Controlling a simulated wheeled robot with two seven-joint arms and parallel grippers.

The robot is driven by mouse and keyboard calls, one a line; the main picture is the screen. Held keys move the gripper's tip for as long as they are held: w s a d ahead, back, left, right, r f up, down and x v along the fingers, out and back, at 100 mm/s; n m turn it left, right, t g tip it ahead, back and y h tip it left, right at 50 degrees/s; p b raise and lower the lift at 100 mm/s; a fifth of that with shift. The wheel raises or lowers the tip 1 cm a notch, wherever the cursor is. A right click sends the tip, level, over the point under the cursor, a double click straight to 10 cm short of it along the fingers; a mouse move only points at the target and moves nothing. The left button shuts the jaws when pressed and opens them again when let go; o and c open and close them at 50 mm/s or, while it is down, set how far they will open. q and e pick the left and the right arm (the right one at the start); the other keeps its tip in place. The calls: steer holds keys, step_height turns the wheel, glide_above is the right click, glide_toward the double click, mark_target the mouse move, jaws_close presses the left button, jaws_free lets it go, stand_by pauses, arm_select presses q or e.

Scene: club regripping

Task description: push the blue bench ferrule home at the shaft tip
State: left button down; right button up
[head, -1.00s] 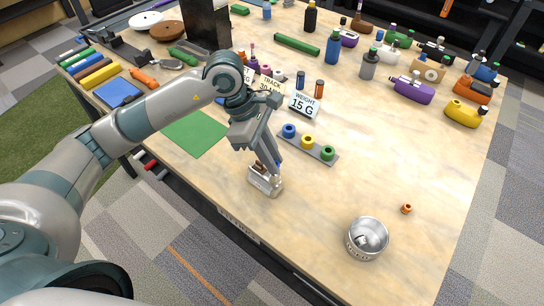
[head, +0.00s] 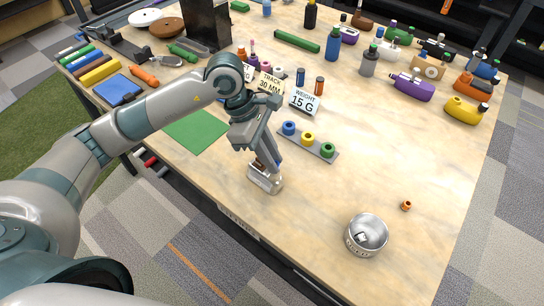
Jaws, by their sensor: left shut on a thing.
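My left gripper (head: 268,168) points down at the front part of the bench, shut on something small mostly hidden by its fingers. A silver block with a brown part (head: 264,181) sits on the bench right under the fingertips. A sliver of blue shows beside the fingers, but I cannot tell whether it is the ferrule. A grey strip (head: 321,151) to the right carries a blue ring (head: 289,128), a yellow ring (head: 308,139) and a green ring (head: 328,150). I cannot make out a shaft or its tip. My right gripper is not in view.
A metal cup (head: 366,235) and a small orange ring (head: 406,206) stand at the front right. Sign cards, including one reading 15 G (head: 304,102), stand behind the strip. Bottles and putter-like heads fill the back. The right middle of the bench (head: 400,150) is clear.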

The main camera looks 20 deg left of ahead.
arm_select(q)
steer(key=shift+f, duration=0.1)
steer(key=c, duration=1.6)
jaws_free()
steer(key=shift+o, duration=0.2)
